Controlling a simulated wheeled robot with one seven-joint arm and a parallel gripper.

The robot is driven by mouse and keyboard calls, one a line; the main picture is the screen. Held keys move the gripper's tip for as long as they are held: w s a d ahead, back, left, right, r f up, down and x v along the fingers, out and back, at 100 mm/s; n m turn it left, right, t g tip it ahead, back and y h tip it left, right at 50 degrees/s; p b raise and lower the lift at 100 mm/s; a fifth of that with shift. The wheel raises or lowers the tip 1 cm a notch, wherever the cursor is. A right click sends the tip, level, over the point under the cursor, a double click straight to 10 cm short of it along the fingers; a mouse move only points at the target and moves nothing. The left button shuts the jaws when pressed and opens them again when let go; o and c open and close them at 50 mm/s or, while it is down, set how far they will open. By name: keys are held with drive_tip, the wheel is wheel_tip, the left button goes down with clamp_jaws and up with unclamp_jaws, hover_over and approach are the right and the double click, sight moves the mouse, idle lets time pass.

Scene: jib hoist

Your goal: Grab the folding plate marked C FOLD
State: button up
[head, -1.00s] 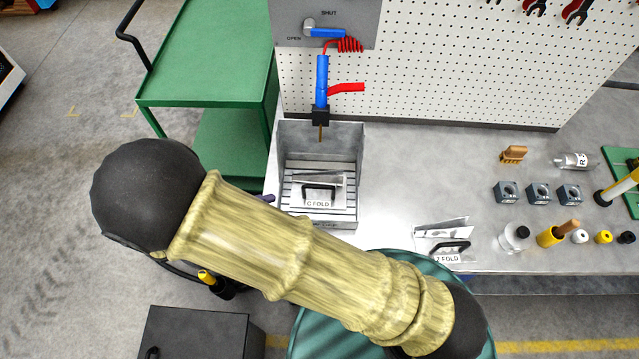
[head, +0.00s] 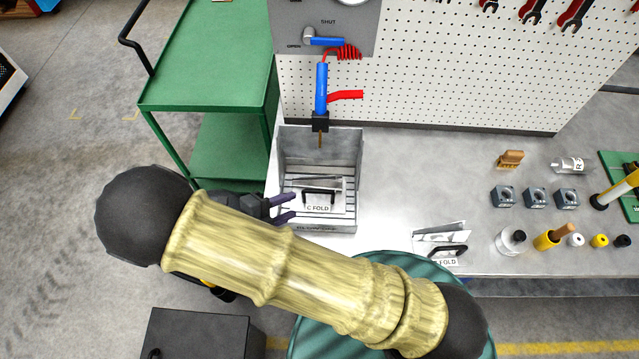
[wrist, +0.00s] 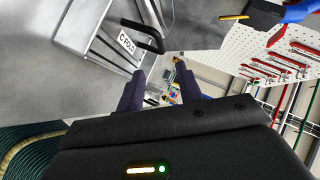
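The folding plate marked C FOLD (head: 318,207) stands in a grey metal tray box (head: 346,228) on the bench, with a black handle on its front. It also shows in the wrist view, where its C FOLD label (wrist: 126,43) and black handle are tilted, ahead of the fingers. My gripper (head: 291,207) is at the left wall of the box, a little left of the plate, its purple fingers pointing right. In the wrist view the fingers (wrist: 160,88) stand apart with nothing between them. A second plate (head: 440,245), its label partly readable as FOLD, stands farther right on the bench.
A blue air gun (head: 321,90) with a red lever hangs over the box. A green cart (head: 205,80) stands at left. Grey blocks (head: 535,198), bottles and small tools occupy the right bench.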

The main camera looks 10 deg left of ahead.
sight(320, 192)
drive_tip(key=shift+p+x, duration=0.4)
drive_tip(key=shift+x, duration=1.75)
drive_tip(key=shift+d, duration=0.1)
drive_tip(key=p+x, duration=0.2)
drive_tip(key=x, duration=0.2)
drive_tip(key=shift+w+r, duration=0.1)
drive_tip(key=shift+w, duration=0.05)
drive_tip(key=shift+w+d+f, duration=0.25)
drive_tip(key=shift+w+f, duration=0.05)
drive_tip(key=shift+c, duration=0.5)
clamp_jaws()
